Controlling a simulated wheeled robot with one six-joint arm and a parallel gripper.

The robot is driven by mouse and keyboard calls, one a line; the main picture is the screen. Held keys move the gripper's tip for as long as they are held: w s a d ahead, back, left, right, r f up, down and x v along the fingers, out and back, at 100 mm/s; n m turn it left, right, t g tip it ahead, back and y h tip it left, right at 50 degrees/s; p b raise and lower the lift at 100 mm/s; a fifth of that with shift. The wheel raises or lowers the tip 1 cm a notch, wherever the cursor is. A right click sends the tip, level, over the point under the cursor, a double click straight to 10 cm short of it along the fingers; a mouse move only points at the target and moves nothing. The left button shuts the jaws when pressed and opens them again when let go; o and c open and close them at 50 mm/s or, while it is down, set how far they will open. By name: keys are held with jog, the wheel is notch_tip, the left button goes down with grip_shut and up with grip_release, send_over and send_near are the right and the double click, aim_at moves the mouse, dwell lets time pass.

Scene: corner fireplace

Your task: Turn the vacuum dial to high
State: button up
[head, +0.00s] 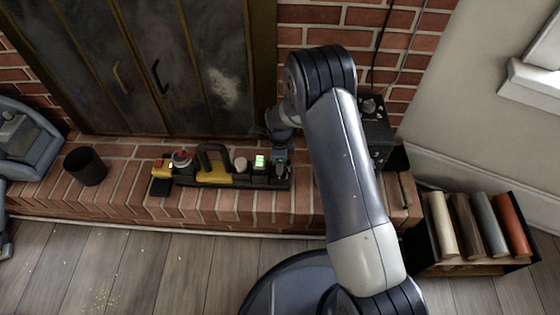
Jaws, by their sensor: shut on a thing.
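The yellow and black vacuum (216,175) lies lengthwise on the brick hearth, with a black carrying handle on top. A pale round knob (241,165) and a small lit green display (260,161) sit on its right half. My gripper (281,164) points down at the vacuum's right end, just right of the display. It is shut on a small part there, apparently the dial, which the fingers mostly hide. The dial's setting cannot be read.
A black cup (85,166) stands on the hearth to the left. A dark box with knobs (376,130) is right of my arm. A rack (470,268) of several rolls or books stands on the floor at right. Fireplace doors (150,70) rise behind the vacuum.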

jog(key=o, duration=1)
notch_tip(320, 180, up, 11)
jog(key=p, duration=0.3)
jog(key=shift+f+p, duration=0.1)
jog(key=shift+p, duration=0.2)
notch_tip(320, 180, down, 11)
jog(key=b, duration=0.3)
jog(key=shift+b, duration=0.3)
